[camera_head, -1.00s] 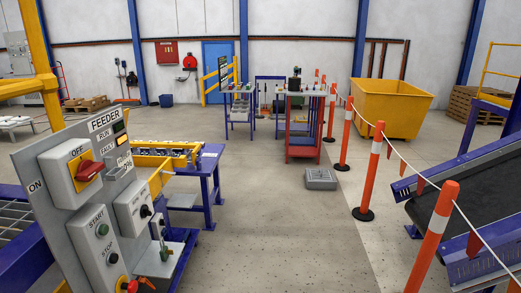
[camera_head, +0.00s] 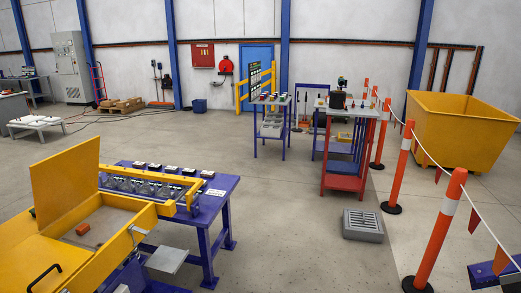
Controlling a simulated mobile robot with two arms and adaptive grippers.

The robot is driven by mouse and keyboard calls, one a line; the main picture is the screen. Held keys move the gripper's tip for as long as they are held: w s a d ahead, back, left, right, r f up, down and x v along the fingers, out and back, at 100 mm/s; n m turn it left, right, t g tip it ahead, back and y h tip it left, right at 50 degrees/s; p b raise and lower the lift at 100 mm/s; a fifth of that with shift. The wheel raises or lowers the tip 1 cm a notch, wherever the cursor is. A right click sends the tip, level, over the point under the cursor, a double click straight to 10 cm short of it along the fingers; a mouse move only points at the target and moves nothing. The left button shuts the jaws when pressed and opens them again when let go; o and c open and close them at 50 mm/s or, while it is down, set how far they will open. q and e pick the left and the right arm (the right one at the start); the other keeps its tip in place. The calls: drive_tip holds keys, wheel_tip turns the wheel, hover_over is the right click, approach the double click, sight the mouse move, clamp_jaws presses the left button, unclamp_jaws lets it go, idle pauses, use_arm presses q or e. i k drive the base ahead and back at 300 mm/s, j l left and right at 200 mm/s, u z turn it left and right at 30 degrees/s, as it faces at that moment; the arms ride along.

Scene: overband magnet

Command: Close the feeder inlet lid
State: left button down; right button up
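The yellow feeder (camera_head: 130,220) is at the lower left, cut off by the bottom edge. A yellow lid panel (camera_head: 65,187) stands upright at its back left, so the inlet is open. Inside the inlet a small reddish-brown block (camera_head: 83,229) lies on a pale floor. A flat yellow panel with a black handle (camera_head: 43,277) is at the front left of the feeder. Neither of my grippers is in view.
A blue table (camera_head: 215,200) with several dark parts adjoins the feeder on the right. Orange posts (camera_head: 440,235) with a white rope line the right side. A grey slotted block (camera_head: 362,225) lies on the floor.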

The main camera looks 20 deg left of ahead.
sight(60, 181)
drive_tip(key=i+j+u, duration=0.1)
drive_tip(key=i+u, duration=0.25)
drive_tip(key=i, duration=0.3)
drive_tip(key=i+l+u, duration=0.1)
drive_tip(key=i+u, duration=0.2)
drive_tip(key=i, duration=0.35)
drive_tip(key=i+l+u, duration=0.35)
drive_tip(key=i, duration=0.25)
drive_tip(key=i+j, duration=0.05)
drive_tip(key=j, duration=0.05)
